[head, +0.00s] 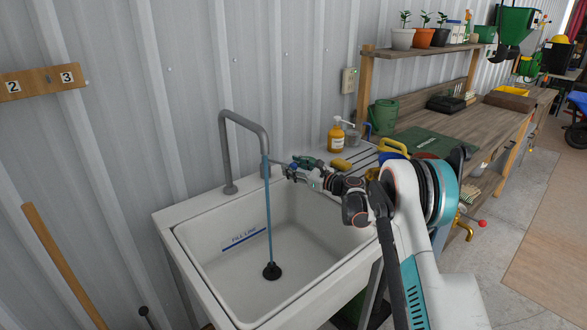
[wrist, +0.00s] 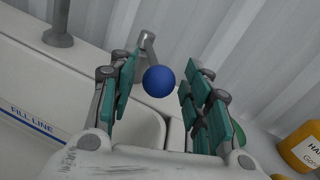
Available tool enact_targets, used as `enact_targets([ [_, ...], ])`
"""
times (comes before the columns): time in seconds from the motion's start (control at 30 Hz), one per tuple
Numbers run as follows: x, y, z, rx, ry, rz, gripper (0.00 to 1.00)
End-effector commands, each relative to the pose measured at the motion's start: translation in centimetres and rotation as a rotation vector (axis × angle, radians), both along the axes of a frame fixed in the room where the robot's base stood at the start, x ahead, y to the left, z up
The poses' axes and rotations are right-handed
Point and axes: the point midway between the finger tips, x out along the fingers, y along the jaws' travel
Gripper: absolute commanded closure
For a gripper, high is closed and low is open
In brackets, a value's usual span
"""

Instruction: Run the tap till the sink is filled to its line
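The white sink (head: 190,225) stands against the wall, with a blue line marked FILL LINE (head: 243,239) on its inner wall. A grey tap (head: 244,118) arches over it. A thin blue stream runs from its spout to a black plug or drain (head: 271,271). No water surface shows in the basin, so I cannot tell its level. My gripper (head: 296,166) is at the sink's back edge, right of the spout. In the wrist view a blue knob (wrist: 159,81) on a grey lever (wrist: 147,45) lies between my open fingers, with gaps on both sides.
A workbench (head: 480,122) with a green watering can (head: 383,117) is beyond. The corrugated wall is close behind the tap.

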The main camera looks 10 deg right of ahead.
Motion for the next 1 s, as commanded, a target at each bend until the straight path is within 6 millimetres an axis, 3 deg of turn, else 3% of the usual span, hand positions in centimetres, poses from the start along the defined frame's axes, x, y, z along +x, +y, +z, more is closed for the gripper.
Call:
enact_targets([
  [0.37, -0.4, -0.4, 0.1, 0.0, 0.0, -0.001, 0.54],
  [1.0, -8.0, -7.9, 0.0, 0.0, 0.0, -0.002, 0.54],
])
